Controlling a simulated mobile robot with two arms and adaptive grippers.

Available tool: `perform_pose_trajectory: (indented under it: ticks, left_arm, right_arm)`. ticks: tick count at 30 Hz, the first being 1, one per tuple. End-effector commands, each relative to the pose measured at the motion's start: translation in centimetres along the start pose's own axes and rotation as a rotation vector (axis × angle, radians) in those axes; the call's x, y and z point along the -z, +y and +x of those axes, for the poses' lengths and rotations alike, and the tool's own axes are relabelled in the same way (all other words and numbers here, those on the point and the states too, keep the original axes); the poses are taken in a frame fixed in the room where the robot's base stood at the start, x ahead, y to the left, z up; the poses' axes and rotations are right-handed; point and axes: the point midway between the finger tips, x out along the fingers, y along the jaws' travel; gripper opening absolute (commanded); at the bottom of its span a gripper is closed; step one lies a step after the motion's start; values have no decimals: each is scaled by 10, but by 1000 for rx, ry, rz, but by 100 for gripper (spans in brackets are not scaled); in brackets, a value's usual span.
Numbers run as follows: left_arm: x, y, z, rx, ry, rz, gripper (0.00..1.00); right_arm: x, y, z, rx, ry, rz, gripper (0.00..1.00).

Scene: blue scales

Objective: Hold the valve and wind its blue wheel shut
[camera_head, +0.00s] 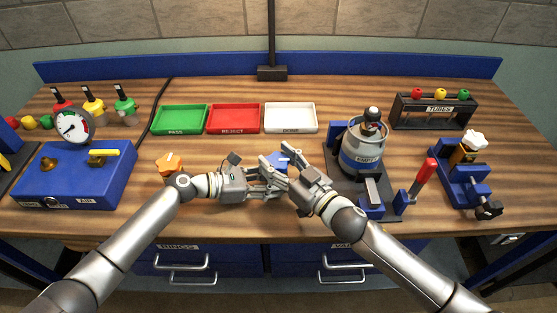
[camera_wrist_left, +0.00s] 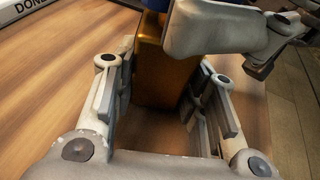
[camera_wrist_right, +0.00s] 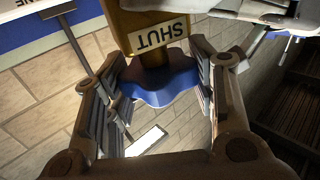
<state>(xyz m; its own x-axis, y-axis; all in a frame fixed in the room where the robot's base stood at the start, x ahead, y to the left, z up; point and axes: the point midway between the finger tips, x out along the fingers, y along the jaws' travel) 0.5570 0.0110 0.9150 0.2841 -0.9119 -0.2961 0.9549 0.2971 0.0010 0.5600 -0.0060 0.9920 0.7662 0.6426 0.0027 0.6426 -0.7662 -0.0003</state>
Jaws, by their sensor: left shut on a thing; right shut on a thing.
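The valve has a brass body (camera_wrist_left: 163,65) and a blue wheel (camera_wrist_right: 160,82). My left gripper (camera_head: 266,182) is shut on the brass body, which stands between its fingers in the left wrist view. My right gripper (camera_head: 284,168) is shut on the blue wheel; in the right wrist view the wheel sits between its fingers. A SHUT label (camera_wrist_right: 156,37), upside down there, is on the brass part beside the wheel. In the head view only a bit of the blue wheel (camera_head: 283,158) shows; the grippers hide most of the valve.
An orange-wheeled piece (camera_head: 168,161) stands left of my left gripper. Behind are green (camera_head: 180,130), red (camera_head: 233,130) and white (camera_head: 290,129) trays. A blue gauge box (camera_head: 70,180) is far left.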

Motion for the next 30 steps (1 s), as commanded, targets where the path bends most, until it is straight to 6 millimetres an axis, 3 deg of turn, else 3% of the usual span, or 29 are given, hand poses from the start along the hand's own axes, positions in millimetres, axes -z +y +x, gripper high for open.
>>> perform_pose_trajectory:
  ticks: [15, 30]
  left_arm:
    - [0, -2, 2, 5, 0, -2, 26]
    - [0, -3, 2, 6, 0, -2, 26]
  right_arm:
    - [4, -4, 2, -283, 11, 10, 27]
    - [4, -2, 0, -390, 6, 2, 27]
